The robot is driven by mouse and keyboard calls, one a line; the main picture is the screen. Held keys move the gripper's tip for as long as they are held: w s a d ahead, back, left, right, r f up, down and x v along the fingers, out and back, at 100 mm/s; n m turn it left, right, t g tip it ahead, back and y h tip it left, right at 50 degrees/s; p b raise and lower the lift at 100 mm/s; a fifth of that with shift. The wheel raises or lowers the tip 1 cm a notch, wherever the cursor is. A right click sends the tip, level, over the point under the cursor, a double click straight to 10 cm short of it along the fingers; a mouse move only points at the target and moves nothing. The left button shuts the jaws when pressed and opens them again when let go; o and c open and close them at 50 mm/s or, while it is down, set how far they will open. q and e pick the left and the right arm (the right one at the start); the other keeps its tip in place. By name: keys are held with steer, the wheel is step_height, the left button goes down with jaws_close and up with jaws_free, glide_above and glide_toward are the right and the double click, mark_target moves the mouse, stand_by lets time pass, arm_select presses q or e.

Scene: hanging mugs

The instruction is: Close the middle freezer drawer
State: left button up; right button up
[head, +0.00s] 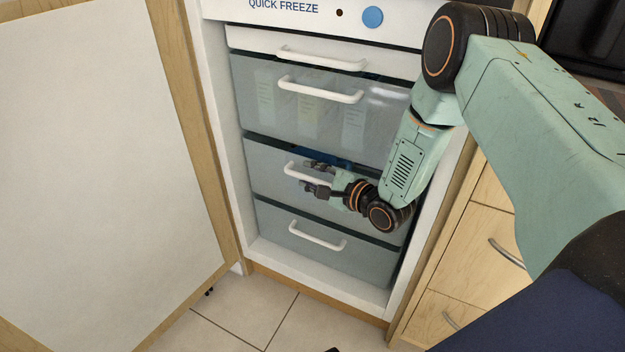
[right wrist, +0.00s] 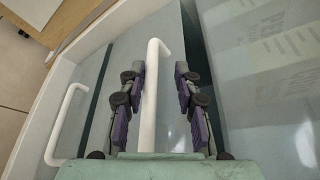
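The freezer's middle drawer (head: 268,165) is a grey translucent front with a white bar handle (head: 292,170). A dark gap runs along its top edge, with something blue showing there, so it seems to stand slightly out. My right gripper (head: 316,177) is at this handle, with one finger above and one below it. In the right wrist view, the handle (right wrist: 151,95) passes between the spread fingers of my right gripper (right wrist: 160,90). Clear space shows between the handle and the right-hand finger. Contact with the left-hand finger cannot be told. My left gripper is not in view.
A larger drawer (head: 300,115) is above and a bottom drawer (head: 280,245) below, each with a white handle. The open freezer door (head: 100,170) fills the left. Wooden cabinet drawers (head: 480,250) stand at the right. Tiled floor (head: 245,310) is in front.

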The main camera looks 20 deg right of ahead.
steer(key=r, duration=0.3)
steer(key=w+r, duration=0.1)
steer(key=r, duration=0.1)
steer(key=shift+d+r, duration=0.25)
steer(key=shift+r, duration=0.05)
steer(key=r, duration=0.1)
steer(key=s+r, duration=0.1)
steer(key=shift+s+a+r, duration=0.1)
steer(key=shift+a+r, duration=0.05)
steer(key=shift+r, duration=0.35)
steer(key=shift+w, duration=0.3)
steer(key=shift+s, duration=0.1)
